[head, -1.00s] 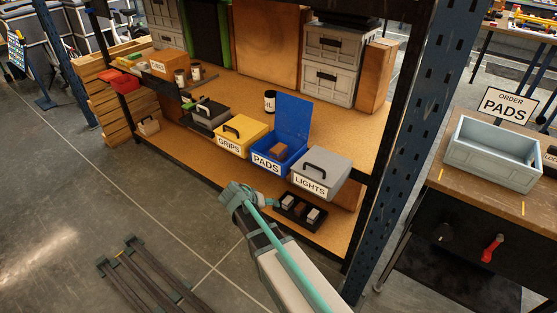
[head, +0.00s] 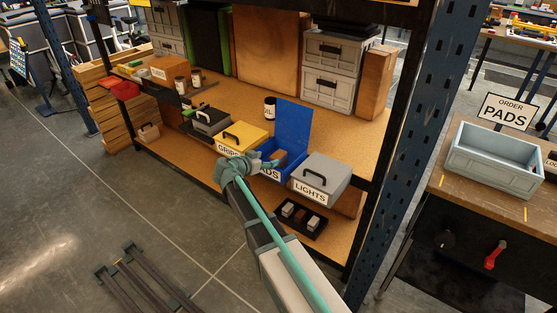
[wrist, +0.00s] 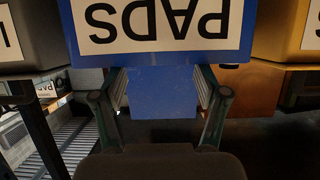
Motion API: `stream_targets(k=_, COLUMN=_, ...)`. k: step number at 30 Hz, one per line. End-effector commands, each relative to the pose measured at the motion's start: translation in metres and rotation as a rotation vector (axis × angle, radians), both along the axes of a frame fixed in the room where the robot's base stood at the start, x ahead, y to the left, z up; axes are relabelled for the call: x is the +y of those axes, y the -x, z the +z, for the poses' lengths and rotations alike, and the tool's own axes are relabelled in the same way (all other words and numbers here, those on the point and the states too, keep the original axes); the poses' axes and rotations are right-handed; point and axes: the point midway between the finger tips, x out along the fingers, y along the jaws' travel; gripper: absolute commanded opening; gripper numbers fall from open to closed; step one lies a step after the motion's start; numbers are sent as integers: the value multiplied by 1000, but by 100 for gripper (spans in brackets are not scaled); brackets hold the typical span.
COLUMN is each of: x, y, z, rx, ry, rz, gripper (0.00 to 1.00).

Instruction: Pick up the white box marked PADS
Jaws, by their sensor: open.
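The blue bin labelled PADS (head: 293,130) stands on the shelf with its lid raised, between the yellow GRIPS bin and the grey LIGHTS bin. A brown item shows in part inside it. My gripper (head: 245,165) is at the blue bin's front and hides part of its label. In the wrist view the PADS label (wrist: 160,22) is upside down just beyond my fingers. My gripper (wrist: 160,85) is open, with nothing held between its fingers. I cannot make out a white box marked PADS; small pale-topped boxes (head: 313,222) lie in a black tray, their markings unreadable.
The yellow bin (head: 254,134) and grey LIGHTS bin (head: 325,172) flank the blue bin closely. A blue rack post (head: 405,150) stands to the right. A pale grey tote (head: 490,170) sits on a bench by an ORDER PADS sign (head: 507,112).

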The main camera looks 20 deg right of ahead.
Motion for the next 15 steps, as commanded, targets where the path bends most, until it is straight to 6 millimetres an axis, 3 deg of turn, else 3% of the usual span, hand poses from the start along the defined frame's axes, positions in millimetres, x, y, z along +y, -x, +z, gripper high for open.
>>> stream_targets(k=15, x=-37, y=-31, z=-18, rx=2, ry=2, rz=-1, gripper=73)
